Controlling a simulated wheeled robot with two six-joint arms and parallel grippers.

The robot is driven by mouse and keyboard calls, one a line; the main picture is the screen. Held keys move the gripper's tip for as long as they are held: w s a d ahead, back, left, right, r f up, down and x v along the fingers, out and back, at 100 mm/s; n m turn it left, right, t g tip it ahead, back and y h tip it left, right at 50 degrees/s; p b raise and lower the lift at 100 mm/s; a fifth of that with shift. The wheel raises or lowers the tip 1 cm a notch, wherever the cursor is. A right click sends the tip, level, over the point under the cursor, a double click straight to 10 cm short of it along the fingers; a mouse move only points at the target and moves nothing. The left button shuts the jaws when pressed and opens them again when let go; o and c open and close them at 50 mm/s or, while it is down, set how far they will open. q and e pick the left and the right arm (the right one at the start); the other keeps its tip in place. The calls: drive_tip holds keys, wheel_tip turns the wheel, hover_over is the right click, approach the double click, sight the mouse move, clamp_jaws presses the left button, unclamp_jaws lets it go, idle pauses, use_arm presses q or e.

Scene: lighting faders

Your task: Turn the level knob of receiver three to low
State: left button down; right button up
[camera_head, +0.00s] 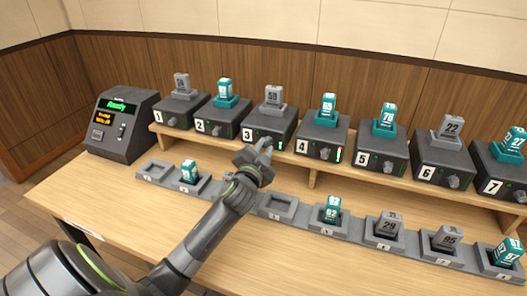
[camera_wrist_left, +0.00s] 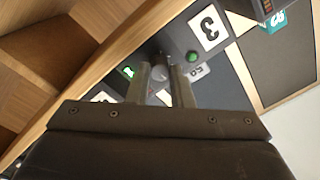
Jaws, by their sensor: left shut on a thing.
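Receiver three (camera_head: 283,128) is a dark grey box with a white "3" label and a grey pack marked 59 (camera_head: 273,97) on top. Its label also shows upside down in the left wrist view (camera_wrist_left: 208,27). My left gripper (camera_head: 264,146) is at the front of this box, shut on its level knob (camera_wrist_left: 161,71). In the left wrist view the knob sits between the two fingers, with a green light (camera_wrist_left: 193,57) beside it. The gripper hides most of the knob in the head view. I cannot tell which way the knob points. My right gripper is not in view.
Receiver two (camera_head: 222,119) and receiver four (camera_head: 322,139) stand close on either side along the wooden shelf. A row of grey trays (camera_head: 275,207) with several packs lies below on the table. A console (camera_head: 120,125) with a lit "Ready" screen stands at the left.

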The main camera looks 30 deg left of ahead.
use_arm(q)
drive_tip(key=shift+f+n, duration=0.15)
drive_tip(key=shift+n, duration=0.85)
drive_tip(key=n, duration=0.4)
drive_tip(key=shift+n+b, duration=0.4)
drive_tip(key=n, duration=0.3)
drive_tip(key=shift+g, duration=0.3)
drive_tip(key=n, duration=0.6)
drive_tip(key=shift+n, duration=0.4)
drive_tip(key=n, duration=0.7)
drive_tip(key=shift+h, duration=0.4)
drive_tip(key=shift+n, duration=1.3)
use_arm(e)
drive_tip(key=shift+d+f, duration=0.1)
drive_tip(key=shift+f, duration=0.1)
